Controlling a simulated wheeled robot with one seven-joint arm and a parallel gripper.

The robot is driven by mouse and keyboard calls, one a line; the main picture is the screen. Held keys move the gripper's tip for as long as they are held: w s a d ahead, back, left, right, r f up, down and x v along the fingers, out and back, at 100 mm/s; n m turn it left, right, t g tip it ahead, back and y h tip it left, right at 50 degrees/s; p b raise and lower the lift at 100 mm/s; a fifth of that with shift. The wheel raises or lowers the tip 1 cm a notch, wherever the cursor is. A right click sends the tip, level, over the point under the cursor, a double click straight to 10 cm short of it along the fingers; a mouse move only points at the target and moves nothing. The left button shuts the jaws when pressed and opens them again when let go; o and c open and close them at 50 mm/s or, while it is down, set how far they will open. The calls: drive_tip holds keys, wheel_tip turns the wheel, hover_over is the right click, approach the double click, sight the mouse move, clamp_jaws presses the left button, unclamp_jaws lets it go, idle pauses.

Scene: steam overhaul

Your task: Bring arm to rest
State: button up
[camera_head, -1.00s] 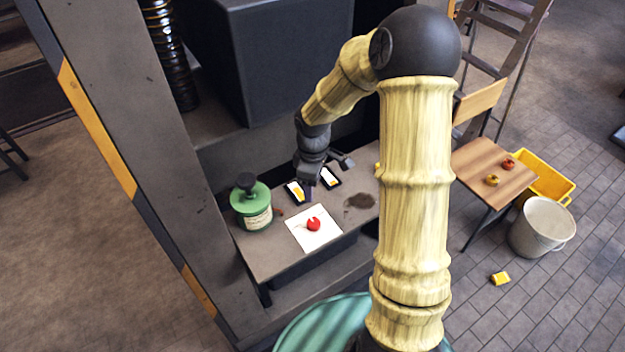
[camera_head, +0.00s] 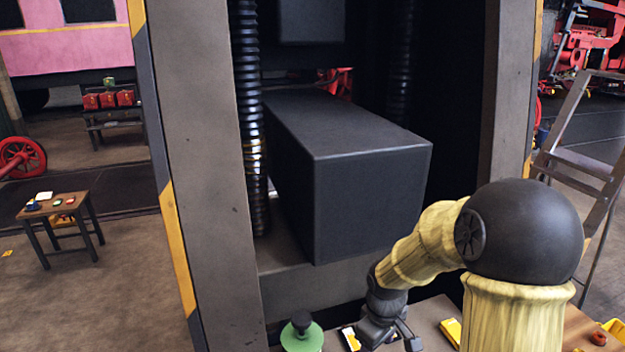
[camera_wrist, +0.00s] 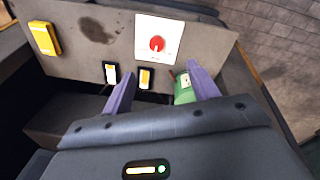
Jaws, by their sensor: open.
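My gripper (camera_head: 392,342) hangs low at the bottom edge of the head view, above the work shelf. In the wrist view my gripper (camera_wrist: 158,72) shows two purple fingers spread apart with nothing held between them. My arm is bent at the elbow, its forearm sloping down to the left. Below the fingers in the wrist view is the grey shelf (camera_wrist: 65,70) with a white sheet bearing a red knob-like thing (camera_wrist: 157,43).
Two dark-framed cards (camera_wrist: 111,72) lie near the fingers, and a green canister (camera_wrist: 183,90) stands by the right finger; it also shows in the head view (camera_head: 302,338). A yellow block (camera_wrist: 45,38) lies on the shelf. A large black block (camera_head: 370,185) and grey posts (camera_head: 215,180) stand close by.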

drive_tip(key=s+r+m+t, duration=0.1)
drive_tip(key=s+r+m, duration=0.3)
drive_tip(key=s+m, duration=0.4)
drive_tip(key=shift+s+d+r+t, duration=0.2)
drive_tip(key=shift+s+d+t, duration=0.2)
drive_tip(key=shift+s, duration=0.5)
